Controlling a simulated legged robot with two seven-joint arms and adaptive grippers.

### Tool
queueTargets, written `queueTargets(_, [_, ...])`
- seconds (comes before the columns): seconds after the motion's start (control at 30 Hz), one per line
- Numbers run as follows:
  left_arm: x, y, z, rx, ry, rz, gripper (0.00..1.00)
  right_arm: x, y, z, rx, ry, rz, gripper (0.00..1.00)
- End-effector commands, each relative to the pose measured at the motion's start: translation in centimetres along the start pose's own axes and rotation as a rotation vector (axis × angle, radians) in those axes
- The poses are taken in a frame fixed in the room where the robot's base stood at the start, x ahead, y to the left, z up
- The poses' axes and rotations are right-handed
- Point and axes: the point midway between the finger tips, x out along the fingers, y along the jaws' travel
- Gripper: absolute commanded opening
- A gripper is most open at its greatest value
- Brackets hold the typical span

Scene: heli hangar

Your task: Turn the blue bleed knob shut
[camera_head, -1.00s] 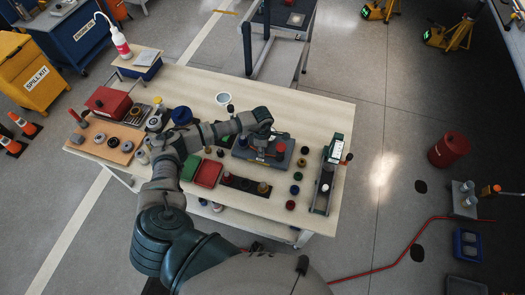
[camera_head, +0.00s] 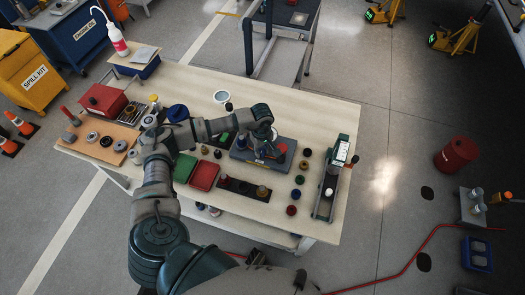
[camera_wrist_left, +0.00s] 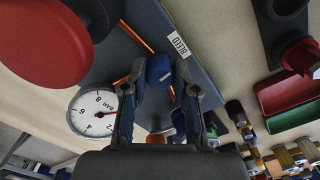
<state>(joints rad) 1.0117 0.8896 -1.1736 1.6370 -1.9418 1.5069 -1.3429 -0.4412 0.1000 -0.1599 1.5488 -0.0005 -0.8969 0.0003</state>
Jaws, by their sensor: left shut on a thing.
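The blue bleed knob (camera_wrist_left: 160,70) shows between my left fingertips in the left wrist view, next to a white label (camera_wrist_left: 180,45) reading BLEED. My left gripper (camera_wrist_left: 160,90) is shut on the knob, with one finger on each side. In the head view the left gripper (camera_head: 264,142) points down over the grey plate (camera_head: 243,156), and the arm and fingers hide the knob. A white dial gauge (camera_wrist_left: 92,112) stands beside the left finger, its face marked BAR. My right gripper is not in view.
A large red round handle (camera_wrist_left: 40,45) is close on the left of the wrist view; red also shows beside the gripper (camera_head: 282,148). Red tray (camera_head: 204,176) and green tray (camera_head: 184,168) lie left of the plate. Several coloured caps (camera_head: 296,194) and a slim stand (camera_head: 328,190) are right.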

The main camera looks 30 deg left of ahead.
Motion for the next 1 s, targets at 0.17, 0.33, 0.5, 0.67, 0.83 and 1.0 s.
queueTargets(0.17, [-0.1, 0.1, -0.2, 0.065, 0.005, 0.006, 0.0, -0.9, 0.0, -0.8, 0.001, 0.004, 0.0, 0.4])
queueTargets(0.33, [-0.2, 0.1, -0.2, 0.097, 0.004, 0.005, 0.0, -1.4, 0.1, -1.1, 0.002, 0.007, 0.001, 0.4])
queueTargets(0.5, [-0.2, 0.1, -0.2, 0.108, 0.005, 0.006, 0.0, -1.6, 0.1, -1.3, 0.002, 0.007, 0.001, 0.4])
queueTargets(0.67, [-0.3, 0.1, -0.2, 0.108, 0.005, 0.006, 0.0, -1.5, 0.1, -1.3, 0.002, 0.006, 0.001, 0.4])
queueTargets(0.83, [-0.3, 0.2, -0.2, 0.107, 0.005, 0.007, 0.38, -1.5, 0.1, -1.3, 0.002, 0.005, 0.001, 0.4])
queueTargets(1.0, [-0.2, 0.1, -0.1, 0.107, 0.003, 0.004, 0.53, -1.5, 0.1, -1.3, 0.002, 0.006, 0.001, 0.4])
